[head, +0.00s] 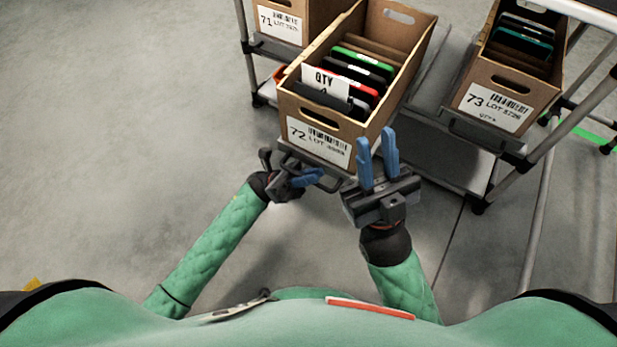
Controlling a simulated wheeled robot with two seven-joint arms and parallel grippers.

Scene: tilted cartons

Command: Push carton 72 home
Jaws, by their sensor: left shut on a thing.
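Carton 72 (320,142) is an open brown box with a white label and a hand slot. It sits tilted on the rack and juts out toward me, further than its neighbours. Red, green and black items and a QTY card (325,82) stand in it. A dark pull handle (328,186) shows under its front edge. My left gripper (303,179) is shut on this handle, below the carton's lower left front; its fingertips partly overlap the bar. My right gripper (376,148) has its two blue fingers apart, upright and empty, near the carton's lower right front corner.
Carton 71 (280,22) stands to the left and carton 73 (494,106) to the right, each on the rack. Metal rack posts (541,155) rise at the right. The grey floor (120,120) at left is clear.

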